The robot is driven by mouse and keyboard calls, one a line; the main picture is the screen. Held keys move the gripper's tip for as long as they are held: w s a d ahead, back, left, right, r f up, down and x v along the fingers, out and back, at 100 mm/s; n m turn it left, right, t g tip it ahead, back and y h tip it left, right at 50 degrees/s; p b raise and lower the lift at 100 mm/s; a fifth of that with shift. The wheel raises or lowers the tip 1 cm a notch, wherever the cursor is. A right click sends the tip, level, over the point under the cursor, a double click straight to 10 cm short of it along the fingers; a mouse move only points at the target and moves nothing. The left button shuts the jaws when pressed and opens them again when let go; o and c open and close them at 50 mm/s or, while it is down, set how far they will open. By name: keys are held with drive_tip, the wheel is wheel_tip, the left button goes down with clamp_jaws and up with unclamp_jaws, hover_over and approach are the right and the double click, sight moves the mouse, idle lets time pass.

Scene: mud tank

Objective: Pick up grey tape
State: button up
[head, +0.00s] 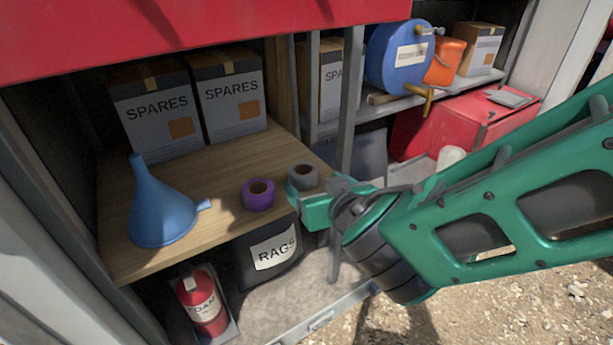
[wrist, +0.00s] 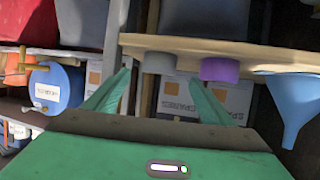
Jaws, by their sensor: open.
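The grey tape (head: 303,177) is a roll lying flat near the right front edge of the wooden shelf, right of the purple tape (head: 259,194). My gripper (head: 311,196) is at the shelf edge beside the grey tape, partly covering its lower side in the head view. In the wrist view, which looks upside down, the grey tape (wrist: 160,63) appears between the tips of my two open green fingers (wrist: 160,80). Nothing is held. I cannot tell whether a finger touches the roll.
A blue funnel (head: 163,207) stands left on the wooden shelf (head: 123,258), with SPARES boxes (head: 235,95) behind. A grey post (head: 351,95) rises just beyond my gripper.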

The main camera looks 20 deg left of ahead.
sight(304, 175)
drive_tip(key=x, duration=0.9)
drive_tip(key=shift+w, duration=0.1)
drive_tip(key=shift+c, duration=0.4)
drive_tip(key=c, duration=1.1)
